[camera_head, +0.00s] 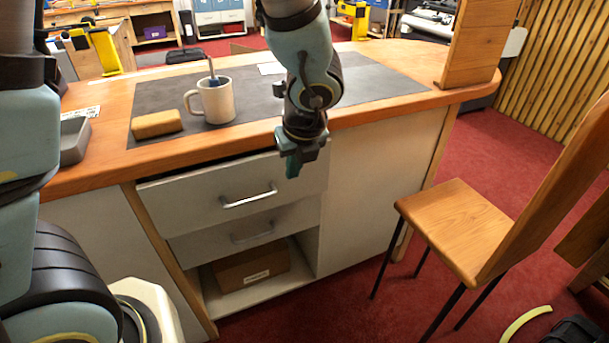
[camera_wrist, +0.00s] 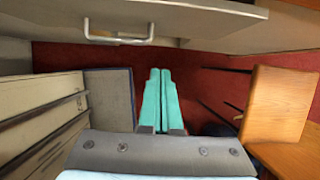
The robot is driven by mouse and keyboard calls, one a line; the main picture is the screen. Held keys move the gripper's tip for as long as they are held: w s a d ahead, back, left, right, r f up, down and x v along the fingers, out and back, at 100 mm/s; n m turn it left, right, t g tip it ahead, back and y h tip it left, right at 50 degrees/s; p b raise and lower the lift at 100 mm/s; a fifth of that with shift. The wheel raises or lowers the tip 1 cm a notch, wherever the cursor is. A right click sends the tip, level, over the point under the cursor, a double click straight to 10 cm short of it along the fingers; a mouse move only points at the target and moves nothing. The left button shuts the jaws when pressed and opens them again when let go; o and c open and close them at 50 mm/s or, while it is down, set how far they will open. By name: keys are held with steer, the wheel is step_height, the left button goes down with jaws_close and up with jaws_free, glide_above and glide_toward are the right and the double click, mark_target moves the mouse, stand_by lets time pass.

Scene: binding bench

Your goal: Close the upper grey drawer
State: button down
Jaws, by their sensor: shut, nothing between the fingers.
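The upper grey drawer (camera_head: 205,192) is under the wooden bench top, with a bar handle (camera_head: 249,196) across its front. It stands out past the lower drawer (camera_head: 195,245), and a dark gap shows above its front edge, so it is partly open. My gripper (camera_head: 292,172) hangs in front of the drawer's right part, right of the handle. It hides a little of the front; I cannot tell whether it touches. In the wrist view the teal fingers (camera_wrist: 160,75) lie side by side, shut and empty. A grey front (camera_wrist: 200,20) with a handle (camera_wrist: 118,38) crosses the top there.
A mug (camera_head: 214,100) and a tan block (camera_head: 156,124) are on the dark mat (camera_head: 370,86). A cardboard box (camera_head: 250,268) sits in the open shelf below the drawers. A wooden chair (camera_head: 455,220) stands at the right on red carpet (camera_head: 340,300). Open floor lies before the bench.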

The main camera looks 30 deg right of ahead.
mark_target(276, 167)
steer(key=w+f, duration=0.4)
steer(key=f, duration=0.1)
steer(key=w+f, duration=0.2)
steer(key=f, duration=0.1)
steer(key=shift+w+d+f+b, duration=0.1)
steer(key=shift+d+f+b, duration=0.05)
steer(key=shift+d+b, duration=0.25)
steer(key=shift+w+d+f, duration=0.1)
steer(key=shift+w+f, duration=0.05)
steer(key=shift+w, duration=0.45)
steer(key=shift+w+p, duration=0.25)
steer(key=shift+p, duration=0.1)
steer(key=w, duration=0.1)
steer(key=w+p, duration=0.1)
steer(key=w, duration=0.2)
steer(key=shift+d+p, duration=0.3)
steer(key=shift+p, duration=0.1)
steer(key=shift+w, duration=0.1)
